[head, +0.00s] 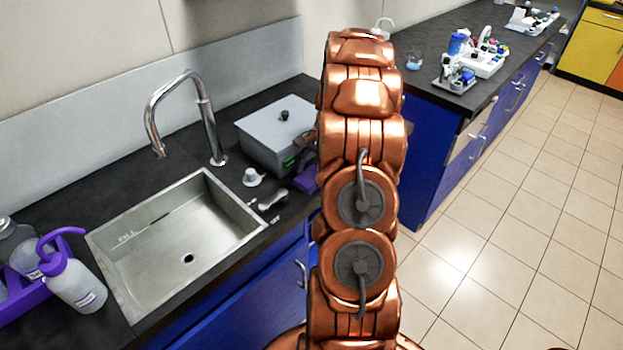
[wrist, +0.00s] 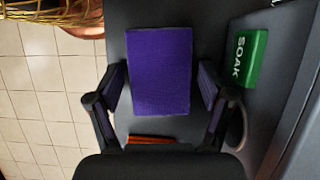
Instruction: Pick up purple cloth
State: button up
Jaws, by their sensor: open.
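The purple cloth (wrist: 159,72) lies flat on the dark counter in the wrist view, a plain rectangle in the middle of the picture. In the head view a small part of the purple cloth (head: 304,180) shows beside the grey lidded box, partly hidden by my arm. My gripper (wrist: 160,84) is open, with one finger at each side of the cloth. Nothing is held between the fingers. I cannot tell how high the fingertips are above the counter.
The grey lidded box (head: 277,133), with a green SOAK label (wrist: 249,58), stands close to the right finger. A steel sink (head: 185,245) and faucet (head: 185,115) are to the left. A white bottle (head: 75,285) stands at far left. Tiled floor (head: 480,240) is clear at right.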

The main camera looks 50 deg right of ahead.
aim_at(309, 180)
jog(key=c, duration=0.7)
jog(key=shift+r+b, duration=0.6)
jog(key=shift+r, duration=1.15)
jog(key=shift+s+r, duration=0.25)
jog(key=s+b, duration=0.1)
jog(key=s, duration=0.4)
jog(key=s+d+r+b, duration=0.1)
jog(key=s, duration=0.4)
jog(key=s+b, duration=0.2)
jog(key=s, duration=0.3)
jog(key=shift+s+d+r, duration=0.2)
jog(key=shift+d+r, duration=0.05)
